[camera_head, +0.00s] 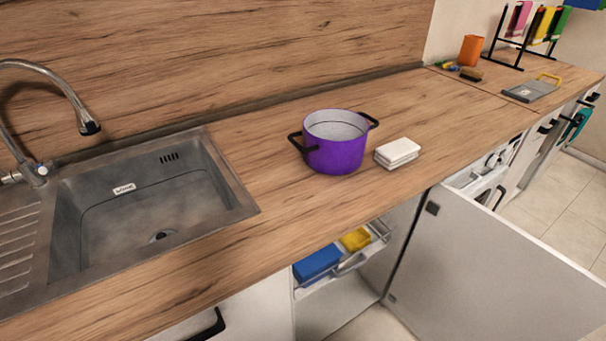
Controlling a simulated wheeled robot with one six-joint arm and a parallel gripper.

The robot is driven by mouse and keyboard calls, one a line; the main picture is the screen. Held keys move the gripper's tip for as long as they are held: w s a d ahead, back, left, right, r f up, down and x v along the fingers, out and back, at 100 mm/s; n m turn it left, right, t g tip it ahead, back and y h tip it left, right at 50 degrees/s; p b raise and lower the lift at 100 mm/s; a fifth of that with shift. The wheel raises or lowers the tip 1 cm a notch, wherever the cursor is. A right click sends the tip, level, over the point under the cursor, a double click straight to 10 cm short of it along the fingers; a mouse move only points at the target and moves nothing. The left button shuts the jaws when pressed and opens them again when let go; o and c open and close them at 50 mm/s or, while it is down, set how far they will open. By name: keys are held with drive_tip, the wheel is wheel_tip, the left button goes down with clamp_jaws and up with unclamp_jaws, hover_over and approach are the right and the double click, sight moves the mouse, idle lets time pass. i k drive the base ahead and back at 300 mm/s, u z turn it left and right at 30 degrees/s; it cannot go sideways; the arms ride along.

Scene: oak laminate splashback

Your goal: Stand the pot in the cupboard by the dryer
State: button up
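The purple pot (336,155) has a pale speckled inside and two black side handles. It stands upright on the wooden worktop (270,140), right of the sink, and looks empty as far as its inside shows. Below the worktop an open cupboard (345,302) shows a pale floor. Its white door (480,275) is swung wide open to the right. A white front-loading appliance (490,180), perhaps the dryer, shows partly behind that door. My gripper is not in view.
A blue box (316,263) and a yellow thing (355,239) sit in the cupboard's upper part by a metal rack (362,257). A stack of white cloths or sponges (397,153) lies right of the pot. The sink (150,200) is at left. The open door juts into the floor space.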

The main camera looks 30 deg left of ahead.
sight(324, 300)
drive_tip(key=k, duration=0.4)
drive_tip(key=u, duration=2.1)
drive_tip(key=i, duration=0.5)
drive_tip(key=z, duration=0.05)
